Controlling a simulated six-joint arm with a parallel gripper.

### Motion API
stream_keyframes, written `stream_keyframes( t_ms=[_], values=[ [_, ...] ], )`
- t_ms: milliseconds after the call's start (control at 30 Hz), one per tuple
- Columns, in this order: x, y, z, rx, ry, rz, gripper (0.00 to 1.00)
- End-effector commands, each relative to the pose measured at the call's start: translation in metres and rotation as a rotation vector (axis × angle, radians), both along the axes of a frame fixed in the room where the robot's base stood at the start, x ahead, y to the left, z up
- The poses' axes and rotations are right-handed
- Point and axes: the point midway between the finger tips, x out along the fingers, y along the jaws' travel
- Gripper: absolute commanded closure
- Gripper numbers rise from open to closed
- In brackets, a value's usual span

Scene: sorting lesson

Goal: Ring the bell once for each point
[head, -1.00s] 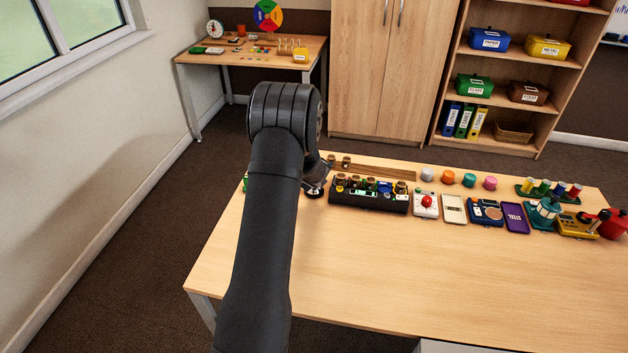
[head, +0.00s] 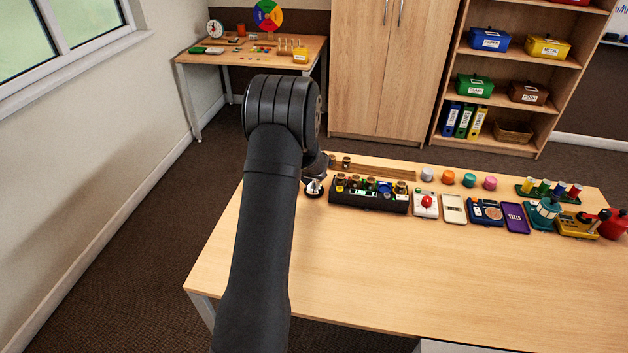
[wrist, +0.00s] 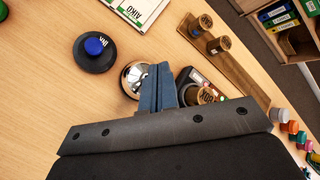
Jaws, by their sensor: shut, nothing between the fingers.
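A small silver bell (head: 314,187) on a dark base stands near the back left of the table, left of a long black box. The bell's shiny dome (wrist: 131,80) also shows in the wrist view, partly hidden by my gripper. My gripper (wrist: 160,68) is shut and empty, its fingertips over the right side of the bell in that picture. I cannot tell whether the fingers touch it. In the head view my arm hides the fingers.
A black base with a blue button (wrist: 94,47) and a white card (wrist: 138,10) lie near the bell. The black box (head: 368,200) stands to its right, with a wooden rail (head: 385,171) behind. Several devices line the table's back right. The table's front (head: 400,270) is clear.

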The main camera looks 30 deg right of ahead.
Motion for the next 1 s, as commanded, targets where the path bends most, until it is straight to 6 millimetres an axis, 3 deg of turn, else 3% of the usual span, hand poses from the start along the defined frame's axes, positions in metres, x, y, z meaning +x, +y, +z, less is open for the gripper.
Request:
stream_keyframes(
  t_ms=[500,1000],
  values=[
    [0.000,0.000,0.038,-0.002,0.000,0.001,1.00],
    [0.000,0.000,0.040,0.000,0.001,-0.002,1.00]
  ],
)
